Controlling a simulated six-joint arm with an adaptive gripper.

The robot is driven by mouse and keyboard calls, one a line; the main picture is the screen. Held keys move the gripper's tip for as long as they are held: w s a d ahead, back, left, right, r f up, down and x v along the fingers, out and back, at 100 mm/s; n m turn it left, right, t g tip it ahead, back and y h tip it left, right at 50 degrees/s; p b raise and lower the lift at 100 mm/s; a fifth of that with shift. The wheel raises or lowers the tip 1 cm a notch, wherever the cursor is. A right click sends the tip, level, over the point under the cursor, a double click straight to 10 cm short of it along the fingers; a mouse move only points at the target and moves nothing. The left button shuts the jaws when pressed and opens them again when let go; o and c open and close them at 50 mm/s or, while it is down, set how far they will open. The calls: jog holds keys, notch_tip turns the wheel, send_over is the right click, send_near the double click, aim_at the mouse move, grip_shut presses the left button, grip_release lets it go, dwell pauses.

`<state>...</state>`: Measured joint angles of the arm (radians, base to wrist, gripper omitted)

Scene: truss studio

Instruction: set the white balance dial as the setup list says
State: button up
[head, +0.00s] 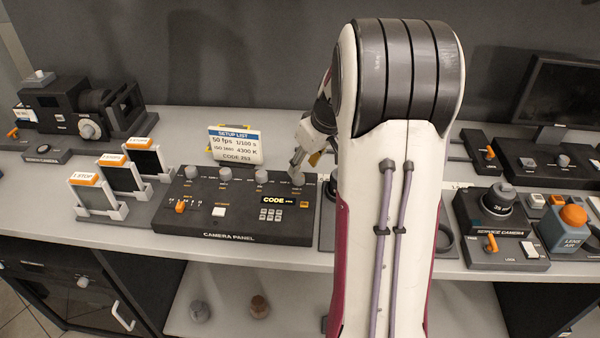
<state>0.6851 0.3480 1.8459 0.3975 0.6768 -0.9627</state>
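The setup list card (236,146) stands behind the camera panel (222,225). It reads 50 fps, 1/100 s, an ISO value too small to read surely, 4300 K and a code that looks like 253. A row of grey dials runs along the panel's back edge, with the left one (191,172) and a middle one (261,176) in plain view. My gripper (297,163) points down at the rightmost dial (297,183), at or just above it. Contact and finger opening are too small to tell. The dial labels are not legible.
My arm hides the bench right of the panel. Left stand orange-tabbed filter frames (122,177) and a camera rig (85,108). Right are the service camera (497,240), a blue lens air unit (568,238) and a monitor (562,95). Bare bench lies behind the card.

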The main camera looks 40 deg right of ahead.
aim_at(299, 175)
jog(key=shift+x, duration=2.45)
jog(key=c, duration=1.1)
